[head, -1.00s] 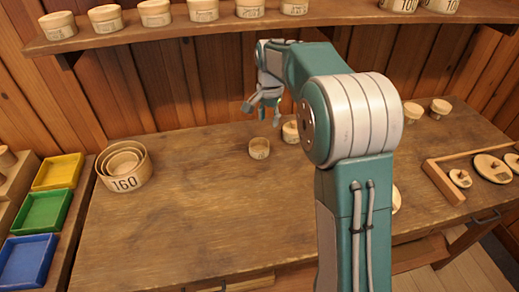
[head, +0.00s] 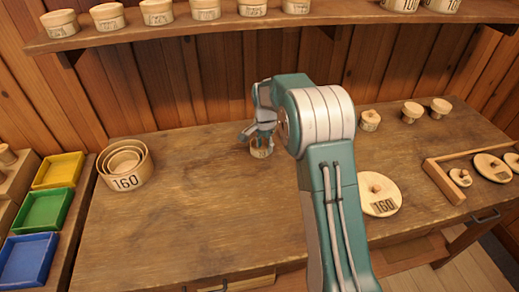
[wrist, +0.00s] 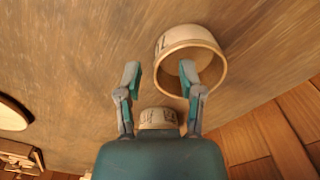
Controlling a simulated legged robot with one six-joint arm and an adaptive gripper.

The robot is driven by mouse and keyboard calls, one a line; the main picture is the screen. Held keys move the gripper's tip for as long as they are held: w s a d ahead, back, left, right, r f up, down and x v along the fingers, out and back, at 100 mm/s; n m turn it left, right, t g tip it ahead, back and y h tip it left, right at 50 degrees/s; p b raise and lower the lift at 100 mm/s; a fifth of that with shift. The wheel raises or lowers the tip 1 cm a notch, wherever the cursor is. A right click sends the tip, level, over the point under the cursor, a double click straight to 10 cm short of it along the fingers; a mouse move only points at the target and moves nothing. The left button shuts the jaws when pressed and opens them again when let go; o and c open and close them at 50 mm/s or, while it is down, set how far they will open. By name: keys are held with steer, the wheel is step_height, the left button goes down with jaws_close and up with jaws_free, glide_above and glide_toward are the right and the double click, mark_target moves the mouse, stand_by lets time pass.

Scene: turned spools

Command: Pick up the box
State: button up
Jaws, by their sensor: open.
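The box, a small round open-topped wooden box (head: 261,153) with a dark label, stands on the table under my gripper (head: 262,134). In the wrist view the box (wrist: 176,42) appears large, its mouth facing the lower right. My gripper (wrist: 160,72) is open there. Its right fingertip overlaps the mouth of the box, and its left fingertip is left of the box wall. Whether the right fingertip is inside the box or only in front of it, I cannot tell. Another small labelled round box (wrist: 158,118) shows between the finger bases, partly hidden by my gripper.
Nested round boxes marked 160 (head: 124,182) stand at the left. A round lid marked 160 (head: 379,207), several small boxes (head: 411,111) and a wooden rack (head: 443,184) are at the right. Yellow, green and blue trays (head: 41,213) line the left edge. The front-left table is clear.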

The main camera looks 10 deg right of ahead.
step_height(320, 180, down, 2)
steer(key=shift+d+f, duration=0.1)
steer(key=shift+f, duration=0.05)
jaws_close()
stand_by(0.3)
